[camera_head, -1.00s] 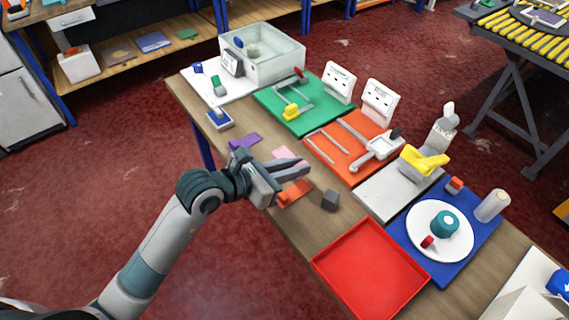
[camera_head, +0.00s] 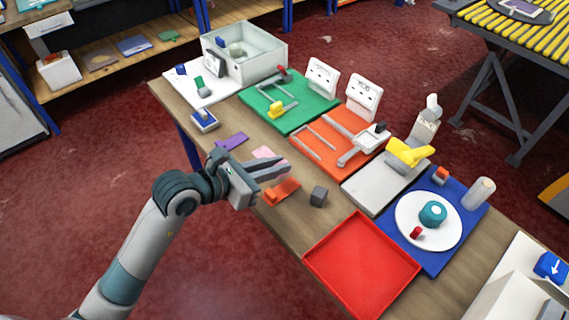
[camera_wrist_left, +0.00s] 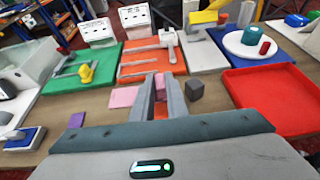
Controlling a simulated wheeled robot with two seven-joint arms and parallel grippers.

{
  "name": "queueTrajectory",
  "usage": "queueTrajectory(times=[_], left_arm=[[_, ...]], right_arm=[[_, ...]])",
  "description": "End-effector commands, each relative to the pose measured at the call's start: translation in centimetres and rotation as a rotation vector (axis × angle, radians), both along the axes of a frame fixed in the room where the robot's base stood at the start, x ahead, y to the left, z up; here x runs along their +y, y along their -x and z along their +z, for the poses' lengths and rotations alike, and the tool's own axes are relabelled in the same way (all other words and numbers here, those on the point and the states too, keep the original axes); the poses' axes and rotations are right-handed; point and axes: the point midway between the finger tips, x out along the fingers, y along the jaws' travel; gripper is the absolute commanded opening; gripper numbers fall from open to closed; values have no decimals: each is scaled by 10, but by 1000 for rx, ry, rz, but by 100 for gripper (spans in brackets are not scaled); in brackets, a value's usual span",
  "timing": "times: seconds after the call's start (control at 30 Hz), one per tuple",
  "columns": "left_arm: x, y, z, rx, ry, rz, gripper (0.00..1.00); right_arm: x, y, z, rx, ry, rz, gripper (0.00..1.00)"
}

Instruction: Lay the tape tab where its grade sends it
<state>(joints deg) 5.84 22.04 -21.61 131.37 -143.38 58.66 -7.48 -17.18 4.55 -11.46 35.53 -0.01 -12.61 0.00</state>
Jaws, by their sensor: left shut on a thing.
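My left gripper (camera_head: 284,166) is above the near side of the wooden table, its fingers closed and pointing right. In the left wrist view, a small reddish piece (camera_wrist_left: 159,85) shows between the fingers, mostly hidden by them; I cannot make out any grade mark on it. An orange tab (camera_head: 282,191) lies on the table just below the gripper. A pink tab (camera_head: 262,152) lies behind the fingers, partly covered, and a purple tab (camera_head: 231,141) lies farther left. My right gripper is not in view.
A dark grey cube (camera_head: 318,196) stands close to the fingertips. An empty red tray (camera_head: 361,264) is at the front. Green (camera_head: 302,121), orange (camera_head: 352,165), and blue (camera_head: 436,255) mats hold fixtures, and two white cards (camera_head: 322,79) with printed faces stand behind.

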Motion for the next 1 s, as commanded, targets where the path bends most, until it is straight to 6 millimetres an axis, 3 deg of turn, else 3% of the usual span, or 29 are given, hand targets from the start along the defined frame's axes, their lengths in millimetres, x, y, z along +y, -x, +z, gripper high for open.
queueTrajectory(times=[0.23,0.53,0.73,1.0], left_arm=[[52,8,4,9,-11,-47,0],[114,21,32,4,-6,-113,0],[134,27,49,-3,1,-140,0],[139,29,55,-6,6,-148,0]], right_arm=[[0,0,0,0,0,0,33],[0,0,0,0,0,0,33],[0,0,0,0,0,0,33],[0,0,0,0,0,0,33]])
